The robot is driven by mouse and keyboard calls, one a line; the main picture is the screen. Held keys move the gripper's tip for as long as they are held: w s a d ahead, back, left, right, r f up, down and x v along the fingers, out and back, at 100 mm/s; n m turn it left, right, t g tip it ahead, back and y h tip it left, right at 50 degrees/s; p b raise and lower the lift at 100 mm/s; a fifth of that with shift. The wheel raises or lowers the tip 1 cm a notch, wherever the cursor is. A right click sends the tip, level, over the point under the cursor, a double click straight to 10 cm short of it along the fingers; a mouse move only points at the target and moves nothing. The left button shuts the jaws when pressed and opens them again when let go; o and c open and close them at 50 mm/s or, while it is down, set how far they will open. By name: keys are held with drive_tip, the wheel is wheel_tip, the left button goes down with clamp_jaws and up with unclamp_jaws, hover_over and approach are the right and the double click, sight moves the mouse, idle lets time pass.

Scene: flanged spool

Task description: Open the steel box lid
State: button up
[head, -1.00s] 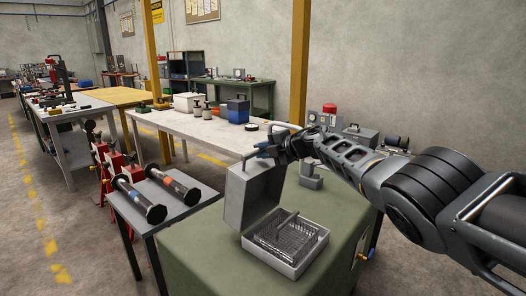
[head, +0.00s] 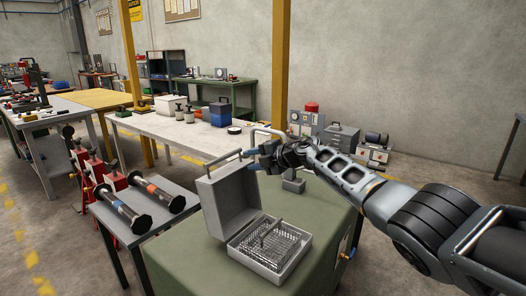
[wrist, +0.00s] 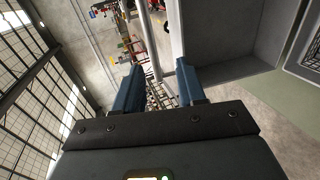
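The steel box (head: 270,258) sits on the green-topped table with a wire mesh basket (head: 268,243) inside. Its lid (head: 229,203) stands upright and open at the back left edge of the box, with a bar handle (head: 224,157) along its top. My gripper (head: 254,160) is just right of the lid's top, apart from the handle. In the wrist view its two blue fingers (wrist: 160,88) are spread, and nothing is clamped between them. The grey handle bar (wrist: 150,42) shows beyond the fingertips, and the lid (wrist: 215,35) is to the right.
Two black-ended spools (head: 139,206) lie on a small grey table (head: 165,224) at left. A small grey block (head: 293,186) sits behind the box. The green table (head: 190,262) is clear left of the box. A white workbench (head: 180,132) stands behind.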

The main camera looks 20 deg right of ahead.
drive_tip(key=shift+p+v, duration=0.3)
drive_tip(key=shift+v, duration=1.8)
